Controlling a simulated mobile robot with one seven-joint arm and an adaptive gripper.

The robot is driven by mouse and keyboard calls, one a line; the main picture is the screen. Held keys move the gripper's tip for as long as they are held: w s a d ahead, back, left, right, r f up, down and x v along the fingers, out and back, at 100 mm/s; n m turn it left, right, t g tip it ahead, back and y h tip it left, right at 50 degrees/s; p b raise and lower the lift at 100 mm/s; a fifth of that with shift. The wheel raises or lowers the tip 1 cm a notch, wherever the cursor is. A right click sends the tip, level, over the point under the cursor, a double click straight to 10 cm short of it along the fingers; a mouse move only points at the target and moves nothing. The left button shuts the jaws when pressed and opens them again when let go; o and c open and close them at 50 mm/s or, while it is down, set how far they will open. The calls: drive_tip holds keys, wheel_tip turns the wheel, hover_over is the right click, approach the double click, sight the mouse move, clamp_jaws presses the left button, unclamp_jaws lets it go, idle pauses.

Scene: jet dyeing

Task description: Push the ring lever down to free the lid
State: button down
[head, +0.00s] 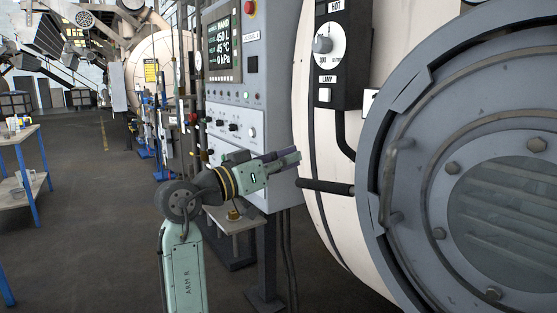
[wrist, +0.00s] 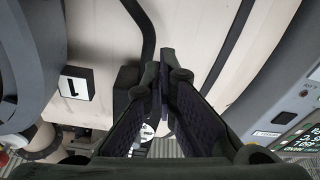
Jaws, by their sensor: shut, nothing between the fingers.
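The ring lever (head: 325,187) is a dark bar that sticks out leftward from the grey ring around the lid, nearly level. The round grey lid (head: 440,160) has bolts and a window and sits inside the ring (head: 374,215). My gripper (head: 297,158) is shut and empty. Its tips appear just above the lever's free end in the head view, with a small gap; the depth between them is unclear. In the wrist view the shut fingers (wrist: 163,75) point at the pale vessel wall, and I cannot make out the lever there.
A control panel (head: 235,100) stands left of the vessel, close behind my gripper. A black box with a dial (head: 341,60) and its cable hang on the pale vessel (head: 312,120) above the lever. A blue-legged bench (head: 20,165) stands far left. The floor between is clear.

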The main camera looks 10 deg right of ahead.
sight(323, 186)
drive_tip(key=shift+w+d+f+p, duration=0.2)
drive_tip(key=shift+d+f+p, duration=0.35)
drive_tip(key=shift+d+f, duration=0.4)
drive_tip(key=shift+w+d+f+p, duration=0.15)
drive_tip(key=shift+d+f+p, duration=0.45)
drive_tip(key=shift+d, duration=0.5)
drive_tip(key=shift+f, duration=0.1)
